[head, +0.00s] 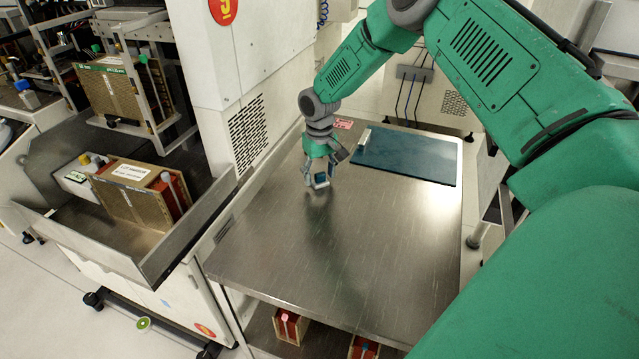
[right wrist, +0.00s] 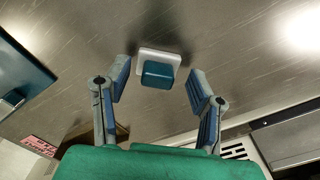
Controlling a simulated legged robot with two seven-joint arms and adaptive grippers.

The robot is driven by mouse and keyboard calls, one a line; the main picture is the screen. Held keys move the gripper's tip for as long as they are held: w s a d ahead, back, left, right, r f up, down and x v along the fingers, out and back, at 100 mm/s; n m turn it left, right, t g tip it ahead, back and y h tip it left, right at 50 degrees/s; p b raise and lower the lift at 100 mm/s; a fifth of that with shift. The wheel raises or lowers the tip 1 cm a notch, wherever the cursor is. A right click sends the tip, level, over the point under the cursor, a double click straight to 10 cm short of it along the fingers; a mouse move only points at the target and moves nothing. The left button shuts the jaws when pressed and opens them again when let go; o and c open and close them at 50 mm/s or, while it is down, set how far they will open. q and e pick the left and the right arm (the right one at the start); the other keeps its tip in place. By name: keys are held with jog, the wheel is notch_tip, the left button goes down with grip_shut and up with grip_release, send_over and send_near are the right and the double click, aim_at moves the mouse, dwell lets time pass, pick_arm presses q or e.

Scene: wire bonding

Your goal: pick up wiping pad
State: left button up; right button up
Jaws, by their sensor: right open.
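The wiping pad (right wrist: 157,72) is a small block with a white base and a dark teal top, lying on the metal table. In the right wrist view it sits just beyond and between the spread fingers of my right gripper (right wrist: 156,90). In the head view the pad (head: 321,180) shows as a small blue-and-white spot, partly hidden at the fingertips of my right gripper (head: 328,168). The fingers are open with nothing held. My left gripper is in neither view.
A dark teal board (head: 410,155) with a clip lies at the back right of the metal table (head: 330,255); the front is clear. A metal tray (head: 130,250) with boxes stands left, beside a white vented cabinet (head: 215,90).

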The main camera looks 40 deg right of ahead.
aim_at(321, 174)
jog(key=shift+d+f, duration=0.15)
jog(key=shift+d, duration=0.1)
jog(key=c, duration=1.1)
jog(key=shift+a+r, duration=0.1)
jog(key=shift+r, duration=0.1)
notch_tip(321, 174, up, 10)
jog(key=shift+f+p, duration=0.15)
jog(key=shift+p, duration=0.7)
jog(key=o, duration=0.5)
jog(key=shift+c, duration=0.2)
jog(key=c, duration=0.5)
jog(key=shift+o, duration=0.2)
jog(key=shift+s, duration=0.1)
